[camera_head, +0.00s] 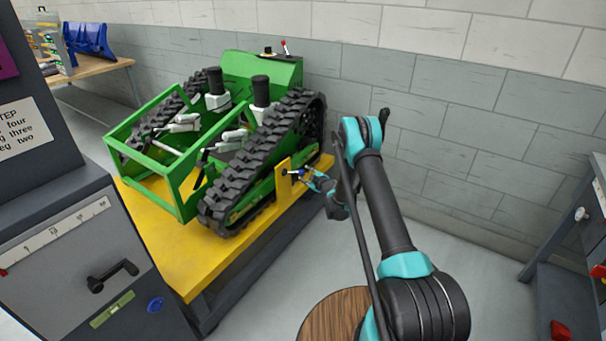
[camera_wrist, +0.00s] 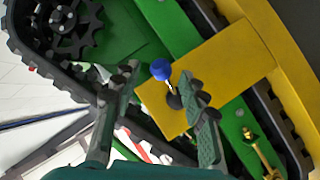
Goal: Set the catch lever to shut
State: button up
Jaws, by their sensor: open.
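The catch lever (camera_wrist: 161,71) has a blue ball knob on a short pale stem. It comes out of a dark round pivot on a yellow plate (camera_wrist: 235,62) at the side of the green tracked carrier (camera_head: 262,66). In the head view the yellow plate (camera_head: 284,181) stands beside the near track. My gripper (camera_wrist: 158,82) is open, its two dark fingers on either side of the blue knob in the wrist view. I cannot tell whether either finger touches the lever. In the head view my gripper (camera_head: 308,176) is small and partly covers the lever.
The carrier rests on a yellow-topped stand (camera_head: 170,244). A brass fitting (camera_wrist: 262,157) sits low right in the wrist view. A grey cabinet with a crank (camera_head: 113,275) is at left, a round wooden top (camera_head: 333,315) in front. Open floor lies right of the stand.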

jog(key=shift+v, duration=1.7)
jog(key=shift+r, duration=0.1)
